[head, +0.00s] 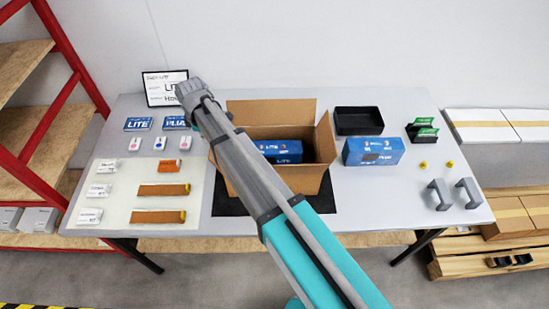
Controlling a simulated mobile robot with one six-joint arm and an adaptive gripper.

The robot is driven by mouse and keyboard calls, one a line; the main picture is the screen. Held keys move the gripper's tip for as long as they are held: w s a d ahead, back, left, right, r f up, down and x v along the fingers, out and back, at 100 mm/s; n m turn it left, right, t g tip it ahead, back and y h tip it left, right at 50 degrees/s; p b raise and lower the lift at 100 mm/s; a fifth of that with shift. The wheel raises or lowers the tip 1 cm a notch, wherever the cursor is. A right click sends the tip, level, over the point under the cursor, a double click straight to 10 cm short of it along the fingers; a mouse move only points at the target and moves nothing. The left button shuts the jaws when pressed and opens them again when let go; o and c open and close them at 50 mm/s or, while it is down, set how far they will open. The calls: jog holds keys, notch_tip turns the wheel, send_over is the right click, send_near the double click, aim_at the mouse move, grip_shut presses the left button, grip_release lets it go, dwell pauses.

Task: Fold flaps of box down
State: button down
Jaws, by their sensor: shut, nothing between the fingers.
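The open brown cardboard box (310,180) stands on a black mat (232,205) near the middle of the table. Its back flap (275,113) stands up, and its right flap (325,140) stands up and leans outward. The left and front flaps are mostly hidden behind my arm. A blue carton (285,151) with white lettering lies inside the box. My gripper's fingers do not show.
A black tray (359,121) and another blue carton (373,151) stand right of the box. Grey brackets (440,195) and green-topped black holders (422,131) are farther right. A white mat (118,205) with orange-brown pieces lies left. A sign (165,87) stands behind.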

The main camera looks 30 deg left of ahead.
jog(key=shift+d, duration=0.1)
dwell(0.5)
jog(key=shift+w+d+r+p, duration=0.35)
jog(key=shift+w+d, duration=0.1)
jog(key=shift+d, duration=0.3)
jog(key=shift+w+d+r+p, duration=0.35)
jog(key=shift+w+d, duration=0.1)
jog(key=shift+d, duration=0.3)
jog(key=shift+w+d, duration=0.1)
jog(key=shift+w, duration=0.05)
jog(key=shift+w+d+r, duration=0.1)
jog(key=shift+w+d, duration=0.25)
jog(key=shift+d, duration=0.3)
jog(key=shift+w+d, duration=0.35)
jog(key=shift+d, duration=0.4)
jog(key=shift+w+d+f+b, duration=0.25)
jog(key=shift+w+d, duration=0.15)
jog(key=shift+d, duration=0.15)
jog(key=shift+w+d+f+b, duration=0.1)
jog(key=shift+w+d+f, duration=0.2)
jog(key=shift+d, duration=0.25)
